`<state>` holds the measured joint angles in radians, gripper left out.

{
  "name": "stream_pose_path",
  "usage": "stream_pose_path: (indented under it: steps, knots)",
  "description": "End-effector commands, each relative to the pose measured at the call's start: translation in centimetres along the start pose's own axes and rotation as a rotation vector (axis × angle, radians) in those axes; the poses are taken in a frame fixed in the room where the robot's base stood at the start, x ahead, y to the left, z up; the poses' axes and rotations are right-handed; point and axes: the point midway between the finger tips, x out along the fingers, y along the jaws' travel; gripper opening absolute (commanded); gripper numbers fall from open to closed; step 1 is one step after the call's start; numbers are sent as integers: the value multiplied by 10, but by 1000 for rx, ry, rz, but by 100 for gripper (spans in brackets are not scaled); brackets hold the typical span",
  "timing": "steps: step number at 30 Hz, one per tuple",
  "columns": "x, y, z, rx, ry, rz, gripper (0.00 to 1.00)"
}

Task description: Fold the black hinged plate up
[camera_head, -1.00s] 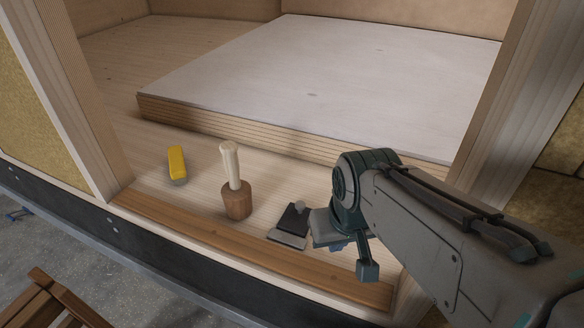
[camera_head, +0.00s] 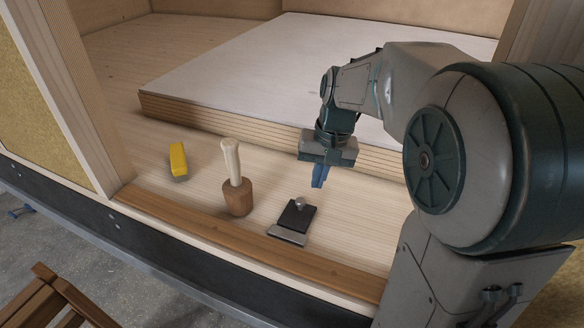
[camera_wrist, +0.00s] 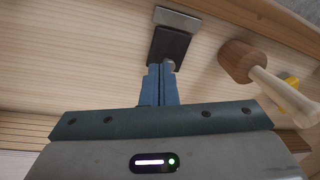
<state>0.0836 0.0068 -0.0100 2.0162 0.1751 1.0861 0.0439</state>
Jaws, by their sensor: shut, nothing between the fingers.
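The black hinged plate (camera_head: 297,217) lies flat on the wooden floor, with a small round light knob (camera_head: 300,202) at its far end. A silver metal plate (camera_head: 287,235) adjoins its near edge by the wooden sill. In the wrist view the black plate (camera_wrist: 169,46) is just beyond my fingertips, with the silver plate (camera_wrist: 177,19) past it, and the knob (camera_wrist: 168,65) is partly hidden by the fingers. My gripper (camera_head: 317,184) points down with its blue fingers together and empty, beyond the knob end of the plate. Contact cannot be told.
A wooden mallet (camera_head: 236,195) stands upright left of the plate. A yellow-topped block (camera_head: 178,161) lies farther left. The raised white-topped platform (camera_head: 250,65) is behind my gripper. The brown sill (camera_head: 230,238) runs along the front edge.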

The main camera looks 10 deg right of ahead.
Motion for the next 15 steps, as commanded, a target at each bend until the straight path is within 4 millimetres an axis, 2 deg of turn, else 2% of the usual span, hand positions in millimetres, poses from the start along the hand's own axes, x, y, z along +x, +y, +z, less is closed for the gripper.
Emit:
stream_pose_path:
  steps: [1, 6, 10, 15]
  knots:
    - [6, 0, -16, 21, -22, -10, 0]
    - [22, -1, -58, 85, -83, -48, 0]
    - [35, 0, -82, 122, -118, -71, 0]
    - [45, 2, -100, 147, -144, -88, 0]
